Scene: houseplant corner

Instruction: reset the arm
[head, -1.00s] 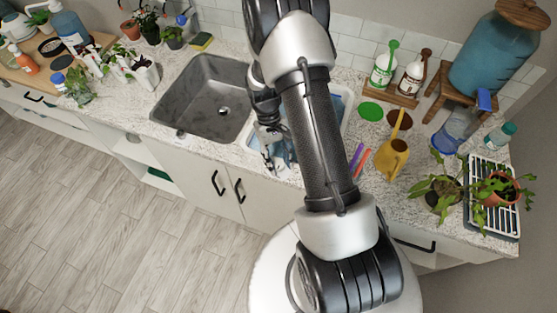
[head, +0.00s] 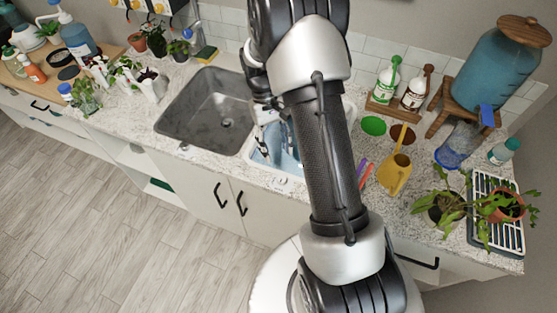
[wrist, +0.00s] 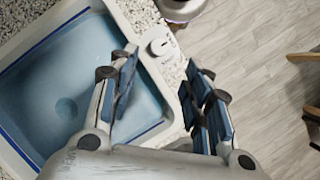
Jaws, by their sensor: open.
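My gripper (wrist: 163,92) is open and empty in the wrist view, its two blue-padded fingers wide apart. It points down above the front edge of the counter. The left finger overlaps the white tub (wrist: 148,122) with blue inside, and the right finger shows against the floor. In the head view my gripper (head: 264,128) is small and partly hidden beside my forearm, over the tub (head: 262,163). My arm covers much of the tub there.
A grey sink (head: 205,105) lies left of the tub. A yellow watering can (head: 395,174), a blue dispenser (head: 497,67) and a drying rack (head: 507,240) with plants stand right. A small white round object (wrist: 159,44) sits beside the tub.

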